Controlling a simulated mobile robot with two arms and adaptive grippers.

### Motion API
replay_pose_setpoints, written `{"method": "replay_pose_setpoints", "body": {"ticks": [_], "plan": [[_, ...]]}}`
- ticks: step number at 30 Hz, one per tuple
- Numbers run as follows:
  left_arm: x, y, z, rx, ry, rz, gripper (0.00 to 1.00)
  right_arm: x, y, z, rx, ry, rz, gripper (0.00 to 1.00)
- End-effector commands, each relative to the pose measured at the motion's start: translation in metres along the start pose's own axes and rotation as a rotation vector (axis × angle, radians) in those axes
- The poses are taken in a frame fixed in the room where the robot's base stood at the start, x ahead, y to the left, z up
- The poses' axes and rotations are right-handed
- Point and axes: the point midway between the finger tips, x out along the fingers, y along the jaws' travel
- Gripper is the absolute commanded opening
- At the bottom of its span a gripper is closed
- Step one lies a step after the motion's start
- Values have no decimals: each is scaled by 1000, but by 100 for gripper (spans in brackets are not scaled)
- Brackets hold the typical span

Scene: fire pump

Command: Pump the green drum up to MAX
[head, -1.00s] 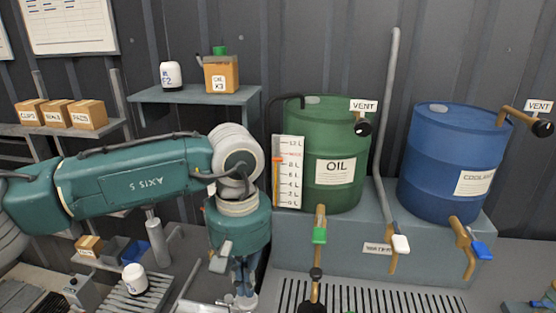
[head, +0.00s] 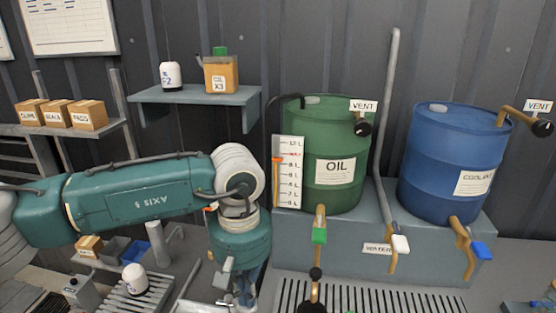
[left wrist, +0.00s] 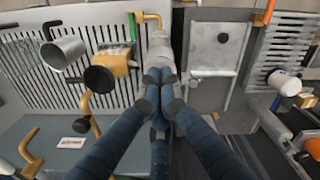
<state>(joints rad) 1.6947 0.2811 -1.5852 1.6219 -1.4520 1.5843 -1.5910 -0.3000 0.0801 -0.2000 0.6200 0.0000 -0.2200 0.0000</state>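The green drum (head: 325,140) labelled OIL stands on a grey plinth. On its left side is a white litre gauge (head: 289,195) with an orange level marker (head: 276,160) beside the red MAX mark. The drum's green-handled tap (head: 319,236) is below it. My left gripper (head: 246,292) points down in front of the plinth, partly hidden by its wrist. In the left wrist view its fingers (left wrist: 162,78) close together around the end of a pale grey pump handle (left wrist: 160,48). The pump body is mostly hidden. My right gripper is not in view.
A blue coolant drum (head: 450,150) stands to the right. A grey pipe with a white-handled water tap (head: 400,244) is between the drums. A slotted grate (head: 370,297) lies in front. A wall shelf (head: 195,96) is above my left arm.

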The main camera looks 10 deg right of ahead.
Motion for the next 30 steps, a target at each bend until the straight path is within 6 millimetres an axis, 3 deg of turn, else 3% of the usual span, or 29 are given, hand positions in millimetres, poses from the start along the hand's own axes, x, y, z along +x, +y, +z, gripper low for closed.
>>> {"method": "replay_pose_setpoints", "body": {"ticks": [30], "plan": [[40, -1, 2, 1, -5, -3, 0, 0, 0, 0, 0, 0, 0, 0]]}}
